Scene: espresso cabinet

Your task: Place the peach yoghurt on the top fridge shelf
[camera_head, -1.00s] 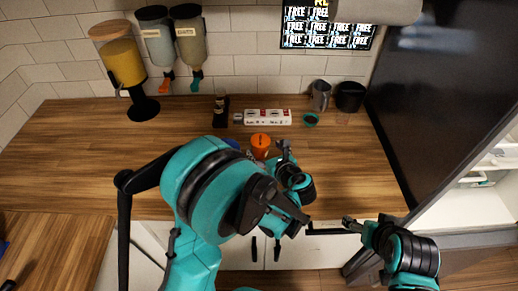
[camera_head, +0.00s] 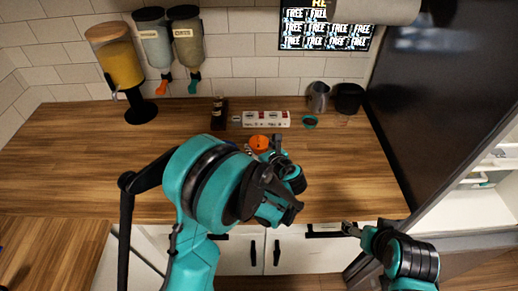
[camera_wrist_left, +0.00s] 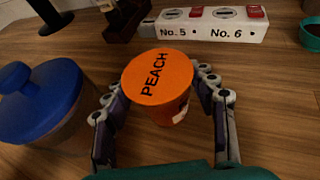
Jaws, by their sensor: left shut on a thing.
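The peach yoghurt (camera_head: 259,143) is an orange tub on the wooden counter. In the left wrist view its orange lid, marked PEACH (camera_wrist_left: 158,80), faces me. My left gripper (camera_wrist_left: 160,100) has a finger on each side of the tub and is shut on it. In the head view the left gripper (camera_head: 268,150) is partly hidden by my own arm. My right gripper (camera_head: 350,229) is low on the right, away from the tub, too small to read. The white fridge interior (camera_head: 488,200) shows in part at the right edge; its top shelf is not clear.
A blue-lidded jar (camera_wrist_left: 40,100) stands left of the tub in the wrist view. A white block labelled No. 5 and No. 6 (camera_wrist_left: 212,24) lies behind. A dark bottle (camera_head: 218,114) and dispensers stand further back. A tall dark panel (camera_head: 430,90) borders the counter's right side.

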